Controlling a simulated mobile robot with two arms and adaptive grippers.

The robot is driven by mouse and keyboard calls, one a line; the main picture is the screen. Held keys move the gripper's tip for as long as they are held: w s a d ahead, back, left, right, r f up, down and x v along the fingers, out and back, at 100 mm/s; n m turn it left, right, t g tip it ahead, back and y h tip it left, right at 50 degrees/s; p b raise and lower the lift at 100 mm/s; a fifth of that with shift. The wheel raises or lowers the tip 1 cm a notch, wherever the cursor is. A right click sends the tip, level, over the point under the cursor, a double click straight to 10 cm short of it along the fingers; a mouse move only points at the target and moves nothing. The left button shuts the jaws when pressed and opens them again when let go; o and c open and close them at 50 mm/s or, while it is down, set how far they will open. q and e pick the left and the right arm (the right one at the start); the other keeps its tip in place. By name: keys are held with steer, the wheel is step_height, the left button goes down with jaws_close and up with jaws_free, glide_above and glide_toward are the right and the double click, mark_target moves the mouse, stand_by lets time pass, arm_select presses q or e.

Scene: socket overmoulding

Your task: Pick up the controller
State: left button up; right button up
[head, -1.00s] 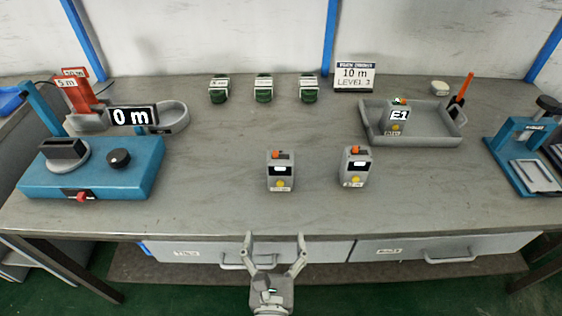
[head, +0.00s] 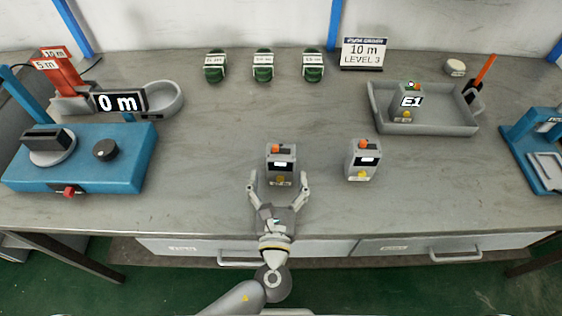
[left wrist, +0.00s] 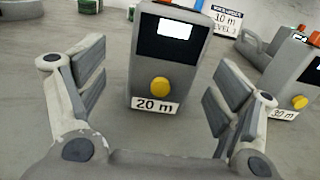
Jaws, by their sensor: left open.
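Two grey controllers stand upright on the bench, each with a dark screen, an orange top knob and a yellow button. The left one (head: 281,160) carries a "20 m" label in the left wrist view (left wrist: 166,65). The right one (head: 363,160) shows a "30 m" label at the right edge of the left wrist view (left wrist: 292,80). A third, marked E1 (head: 405,103), stands in the grey tray. My left gripper (head: 279,181) is open, its fingers on either side of the 20 m controller's front, with gaps to both sides. My right gripper is not in view.
The grey tray (head: 425,130) is at right. A blue machine (head: 85,172) with a "0 m" display (head: 119,102) is at left. Several green coils (head: 263,66) and a "10 m LEVEL 3" sign (head: 364,54) stand at the back.

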mark_target(280, 167)
arm_select(q)
steer(key=w, duration=0.5)
steer(key=shift+d+f+p, duration=0.1)
steer(key=shift+d+p, duration=0.2)
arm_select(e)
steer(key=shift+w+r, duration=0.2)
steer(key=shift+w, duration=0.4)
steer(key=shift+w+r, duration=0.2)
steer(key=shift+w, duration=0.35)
arm_select(q)
steer(key=shift+s, duration=0.1)
steer(key=shift+c, duration=0.4)
steer(key=c, duration=1.1)
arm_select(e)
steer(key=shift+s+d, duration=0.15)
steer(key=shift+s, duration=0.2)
arm_select(q)
steer(key=shift+r, duration=0.4)
step_height(280, 167, up, 2)
steer(key=shift+r+p, duration=0.1)
steer(key=shift+p, duration=0.35)
steer(key=s+r, duration=1)
steer(key=s, duration=0.4)
steer(key=shift+p, duration=0.35)
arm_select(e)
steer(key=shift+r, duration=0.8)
